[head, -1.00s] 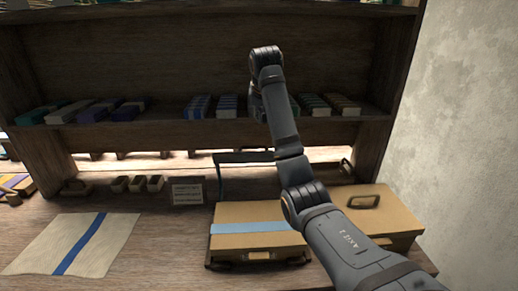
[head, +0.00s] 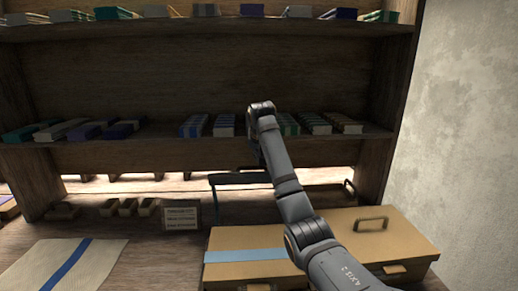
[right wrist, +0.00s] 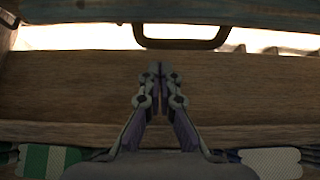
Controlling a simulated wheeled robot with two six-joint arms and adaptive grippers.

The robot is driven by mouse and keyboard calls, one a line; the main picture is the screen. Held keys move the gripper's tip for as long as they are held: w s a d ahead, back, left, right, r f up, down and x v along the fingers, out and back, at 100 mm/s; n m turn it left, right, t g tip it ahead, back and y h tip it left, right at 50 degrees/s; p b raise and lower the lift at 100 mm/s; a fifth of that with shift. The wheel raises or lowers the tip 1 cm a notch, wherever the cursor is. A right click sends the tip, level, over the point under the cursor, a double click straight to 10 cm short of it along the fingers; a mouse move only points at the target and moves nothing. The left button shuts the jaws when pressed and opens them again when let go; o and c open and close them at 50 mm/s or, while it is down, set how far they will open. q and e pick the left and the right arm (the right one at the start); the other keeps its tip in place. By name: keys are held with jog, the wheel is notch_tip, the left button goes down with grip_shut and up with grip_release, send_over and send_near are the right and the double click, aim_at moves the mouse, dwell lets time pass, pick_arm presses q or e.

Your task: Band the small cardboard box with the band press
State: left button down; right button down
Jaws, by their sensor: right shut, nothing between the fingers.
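A tan box (head: 228,240) with a light blue band across it lies on the bench in the head view, partly behind my right arm. Behind it stands a dark teal bar frame (head: 228,180), which looks like the band press lever. A teal bar (right wrist: 80,10) with a dark loop handle (right wrist: 180,42) spans the top of the right wrist view. My right gripper (right wrist: 160,75) is shut and empty, its fingertips apart from the handle in that view. In the head view my forearm hides most of it. My left gripper is not in view.
A wider tan case (head: 395,238) with a dark handle sits at right. A pale cloth (head: 100,262) with a blue stripe lies at left. A small sign (head: 181,216) and small blocks (head: 128,207) stand behind. Shelves (head: 90,150) with stacked packs rise at the back.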

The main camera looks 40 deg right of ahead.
aim_at(259, 172)
jog(key=shift+x, duration=1.05)
jog(key=shift+s+a+f, duration=0.25)
jog(key=shift+s+a, duration=0.15)
jog(key=shift+s, duration=0.2)
jog(key=shift+s+a+f, duration=0.2)
jog(key=shift+s+a, duration=0.15)
jog(key=shift+s, duration=0.3)
jog(key=shift+s+a+f, duration=0.15)
jog(key=shift+s+a, duration=0.05)
jog(key=shift+s, duration=0.15)
